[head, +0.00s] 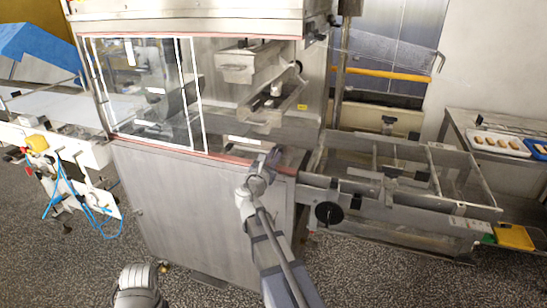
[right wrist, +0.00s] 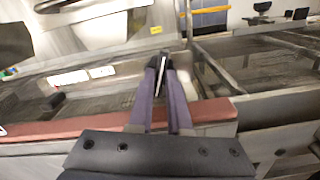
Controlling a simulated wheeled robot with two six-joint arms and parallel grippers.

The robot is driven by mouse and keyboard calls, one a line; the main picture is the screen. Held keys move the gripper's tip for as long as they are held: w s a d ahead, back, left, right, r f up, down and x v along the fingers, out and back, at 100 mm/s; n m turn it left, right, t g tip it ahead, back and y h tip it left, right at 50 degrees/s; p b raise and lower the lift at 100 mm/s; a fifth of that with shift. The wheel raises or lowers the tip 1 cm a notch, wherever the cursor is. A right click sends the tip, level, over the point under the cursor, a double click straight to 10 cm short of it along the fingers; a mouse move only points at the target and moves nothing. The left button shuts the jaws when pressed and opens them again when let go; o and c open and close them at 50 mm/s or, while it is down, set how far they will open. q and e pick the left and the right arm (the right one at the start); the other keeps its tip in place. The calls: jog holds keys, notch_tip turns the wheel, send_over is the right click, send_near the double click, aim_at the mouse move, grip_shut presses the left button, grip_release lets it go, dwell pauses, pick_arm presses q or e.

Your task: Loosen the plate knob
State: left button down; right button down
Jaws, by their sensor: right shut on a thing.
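My right gripper (head: 272,160) reaches into the low opening of the steel enrober cabinet, at its right front corner. In the right wrist view its two purple-grey fingers (right wrist: 159,66) come close together at the tips. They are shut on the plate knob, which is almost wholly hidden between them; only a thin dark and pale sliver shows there. The plate behind the knob cannot be made out clearly. My left gripper is out of view; only a rounded grey part of my left arm shows at the bottom of the head view.
A clear guard door (head: 150,92) with a white frame stands left of the opening. A reddish-brown edge (right wrist: 60,124) runs below my fingers. A steel mesh frame (head: 400,205) with a black handwheel (head: 329,213) extends right. A conveyor with blue hoses (head: 85,205) stands left.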

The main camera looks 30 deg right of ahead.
jog(key=shift+n, duration=1.6)
jog(key=c, duration=0.9)
grip_release()
jog(key=v, duration=0.7)
jog(key=shift+s+a, duration=0.25)
jog(key=shift+s, duration=0.05)
